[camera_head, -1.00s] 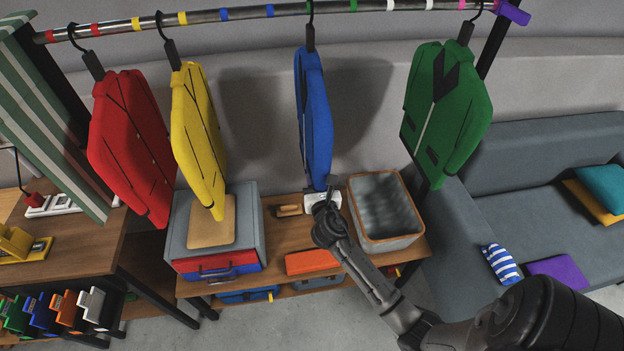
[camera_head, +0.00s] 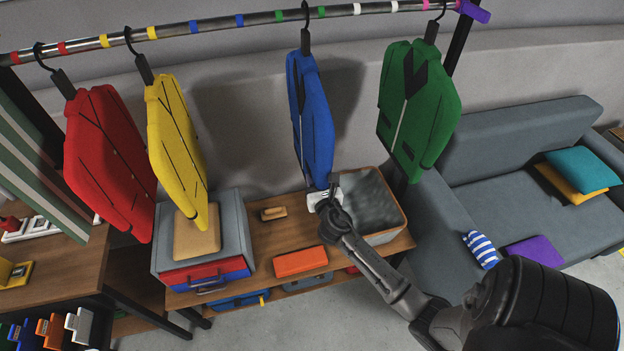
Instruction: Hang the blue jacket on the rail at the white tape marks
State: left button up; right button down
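The blue jacket (camera_head: 311,118) hangs upright from the rail (camera_head: 225,24) on a dark hanger. Its hook sits between the two green tape marks (camera_head: 322,11), left of the white tape marks (camera_head: 357,9) and (camera_head: 396,6). My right gripper (camera_head: 327,197) is at the jacket's lower hem, in front of the bench. My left gripper is not in view.
Red (camera_head: 108,160) and yellow (camera_head: 177,150) jackets hang to the left. A green jacket (camera_head: 420,108) hangs right of the white marks, near the purple rail end (camera_head: 473,11). A bin (camera_head: 398,228) stands on the bench below. The rail between blue and green jackets is clear.

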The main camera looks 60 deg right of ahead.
jog(key=s+d+p, duration=0.1)
jog(key=s+d, duration=0.9)
jog(key=d, duration=0.1)
jog(key=shift+s+d, duration=0.25)
jog(key=shift+d, duration=0.15)
dwell(1.5)
dwell(0.3)
jog(key=shift+f, duration=0.2)
jog(key=c, duration=0.8)
grip_release()
jog(key=shift+o, duration=1)
